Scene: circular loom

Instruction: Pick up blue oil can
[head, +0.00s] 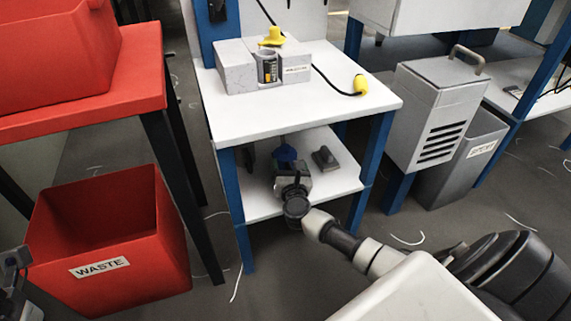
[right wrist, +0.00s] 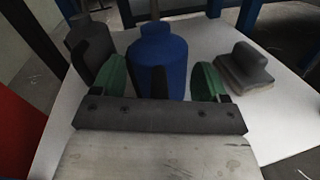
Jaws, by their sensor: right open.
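The blue oil can (right wrist: 160,58) stands upright on the lower white shelf. In the head view only its blue top (head: 286,153) shows, because my right gripper (head: 289,168) hides the rest. In the right wrist view my right gripper (right wrist: 162,82) is open, with one green-padded finger on each side of the can's lower body. Gaps seem to remain between the fingers and the can. A dark part at the lower left edge of the head view looks like my left gripper (head: 14,268), cut off by the frame; its jaws are unclear.
A dark bottle (right wrist: 92,48) stands left of the can, and a grey block with a handle (right wrist: 246,68) lies to the right. The workbench top (head: 300,108) overhangs the shelf (head: 343,178). A red waste bin (head: 150,230) stands on the floor at left.

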